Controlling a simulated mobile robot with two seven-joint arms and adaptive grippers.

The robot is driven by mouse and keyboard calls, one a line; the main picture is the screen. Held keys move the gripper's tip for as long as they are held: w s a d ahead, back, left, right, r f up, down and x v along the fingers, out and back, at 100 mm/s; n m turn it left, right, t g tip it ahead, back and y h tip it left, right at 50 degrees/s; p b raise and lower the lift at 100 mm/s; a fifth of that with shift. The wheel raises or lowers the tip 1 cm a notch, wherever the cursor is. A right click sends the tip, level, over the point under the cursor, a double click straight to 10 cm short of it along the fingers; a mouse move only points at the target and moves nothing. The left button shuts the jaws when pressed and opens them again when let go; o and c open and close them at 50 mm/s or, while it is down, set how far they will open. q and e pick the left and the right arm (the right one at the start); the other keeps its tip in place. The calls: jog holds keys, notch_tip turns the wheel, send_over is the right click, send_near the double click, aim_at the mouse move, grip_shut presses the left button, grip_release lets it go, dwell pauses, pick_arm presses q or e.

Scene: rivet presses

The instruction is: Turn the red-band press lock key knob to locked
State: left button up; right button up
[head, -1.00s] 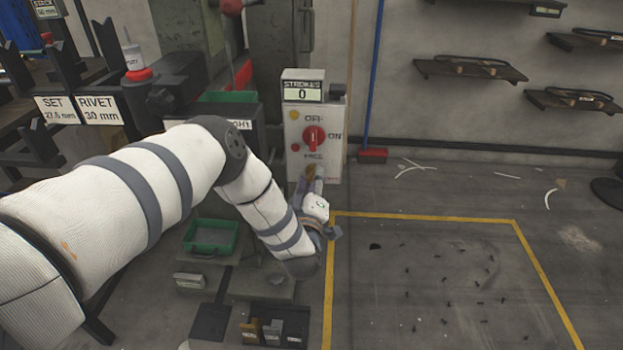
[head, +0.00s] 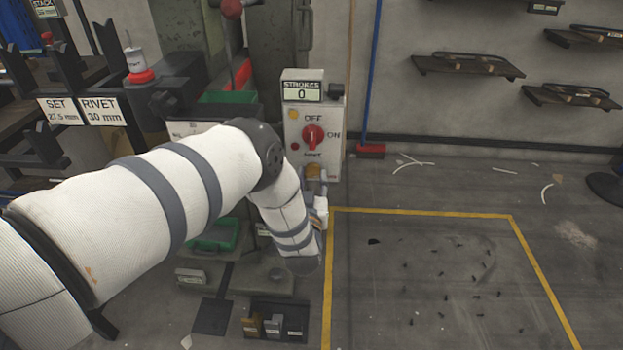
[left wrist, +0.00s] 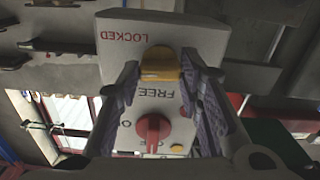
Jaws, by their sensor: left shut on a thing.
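The yellow lock key knob (left wrist: 160,62) is on the grey-white control box (head: 329,165), below the red OFF/ON switch (head: 313,136). In the left wrist view the upside-down word FREE is just below the knob and LOCKED is up and to its left. Which word the knob points at I cannot tell. My left gripper (left wrist: 158,76) is shut on the knob, one finger on each side. In the head view my left gripper (head: 316,186) is small and partly hidden by my wrist. My right gripper is not in view.
The box's counter (head: 302,91) reads STROKES 0. A green tray (head: 215,235) and a black holder with blocks (head: 277,320) are low in front. A blue-handled broom (head: 370,150) leans by the wall.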

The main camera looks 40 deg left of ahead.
pick_arm(q)
jog(key=shift+m, duration=0.5)
dwell(0.3)
jog(key=o, duration=1.2)
jog(key=shift+c, duration=0.2)
jog(key=v, duration=1.2)
jog(key=shift+d+f, duration=0.1)
